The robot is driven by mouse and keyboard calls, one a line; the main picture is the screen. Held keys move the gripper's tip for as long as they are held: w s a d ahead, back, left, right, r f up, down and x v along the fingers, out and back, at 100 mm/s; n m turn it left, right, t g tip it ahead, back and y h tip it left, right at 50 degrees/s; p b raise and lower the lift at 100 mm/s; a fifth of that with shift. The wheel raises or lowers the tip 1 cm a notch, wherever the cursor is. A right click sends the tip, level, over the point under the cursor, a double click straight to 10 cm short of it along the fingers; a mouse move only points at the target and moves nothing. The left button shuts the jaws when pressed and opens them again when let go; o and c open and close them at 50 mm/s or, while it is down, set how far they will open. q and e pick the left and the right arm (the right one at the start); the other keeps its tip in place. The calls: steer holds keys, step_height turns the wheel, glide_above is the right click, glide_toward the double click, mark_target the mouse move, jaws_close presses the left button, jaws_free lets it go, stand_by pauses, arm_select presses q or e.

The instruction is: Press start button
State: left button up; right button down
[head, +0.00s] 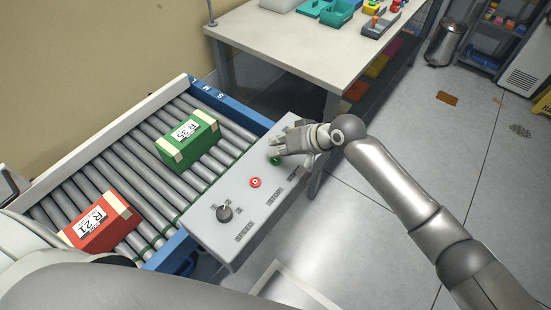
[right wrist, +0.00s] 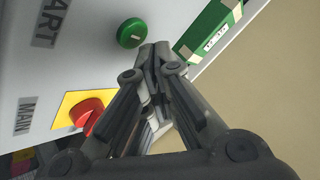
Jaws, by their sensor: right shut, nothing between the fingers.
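The green start button (right wrist: 131,33) is on the grey control panel (head: 232,228), with a label ending in "ART" beside it in the right wrist view. In the head view the green button (head: 275,160) shows just below my right gripper (head: 279,150). My right gripper is shut and empty. In the right wrist view its closed fingertips (right wrist: 156,52) appear just to the right of and below the button. I cannot tell whether they touch it. My left gripper is not in view.
A red button (head: 255,182) and a black knob (head: 224,213) are on the panel. A red switch on yellow (right wrist: 85,112) shows near my fingers. A green box (head: 188,139) and red box (head: 100,223) lie on the roller conveyor (head: 125,165). A table (head: 290,45) stands behind.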

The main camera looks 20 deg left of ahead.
steer(key=shift+f, duration=0.15)
stand_by(0.3)
steer(key=shift+f, duration=0.3)
steer(key=shift+f, duration=0.4)
stand_by(0.5)
stand_by(0.3)
steer(key=shift+r+p, duration=0.7)
steer(key=shift+r, duration=0.1)
step_height(320, 180, up, 5)
steer(key=p, duration=0.5)
steer(key=shift+r, duration=0.1)
